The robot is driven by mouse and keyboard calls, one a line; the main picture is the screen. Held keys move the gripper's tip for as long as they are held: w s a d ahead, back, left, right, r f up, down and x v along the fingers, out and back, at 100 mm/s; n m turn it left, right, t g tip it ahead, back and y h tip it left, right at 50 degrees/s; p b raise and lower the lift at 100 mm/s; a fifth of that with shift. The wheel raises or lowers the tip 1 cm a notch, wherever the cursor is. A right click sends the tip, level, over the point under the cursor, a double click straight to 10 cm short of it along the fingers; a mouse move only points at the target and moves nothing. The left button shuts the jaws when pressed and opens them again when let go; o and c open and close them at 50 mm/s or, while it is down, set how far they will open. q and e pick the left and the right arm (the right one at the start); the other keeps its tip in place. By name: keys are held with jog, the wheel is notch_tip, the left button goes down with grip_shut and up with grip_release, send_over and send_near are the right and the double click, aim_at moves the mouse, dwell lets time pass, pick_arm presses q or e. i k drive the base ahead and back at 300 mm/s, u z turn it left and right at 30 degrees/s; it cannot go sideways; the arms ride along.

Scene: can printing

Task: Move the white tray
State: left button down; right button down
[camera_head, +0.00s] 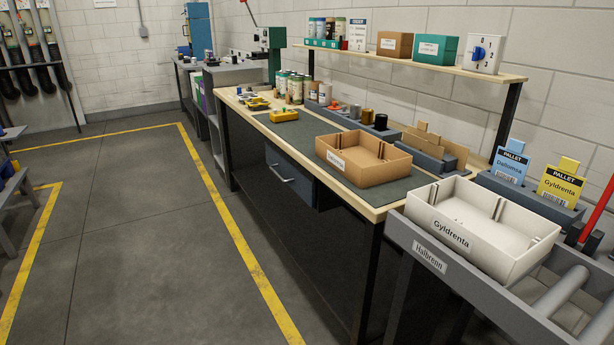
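The white tray (513,258) is an open box with inner dividers and a front label reading "Gyldrenta". It sits at the right on the grey roller conveyor (480,298), whose side label reads "Halbrenn". The inside of the tray looks empty. The tray rests level, beside the near end of the workbench. Neither my left nor my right gripper shows in the head view.
A brown tray (371,175) stands on the workbench's dark mat (285,133), left of the white tray. Blue (510,167) and yellow (560,184) pallet cards stand behind it. Bare rollers (560,291) lie to its right. The floor (130,240) at left is clear.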

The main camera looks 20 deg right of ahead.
aim_at(503, 239)
jog(key=u, duration=0.45)
jog(key=i, duration=1.7)
jog(key=z, duration=3.5)
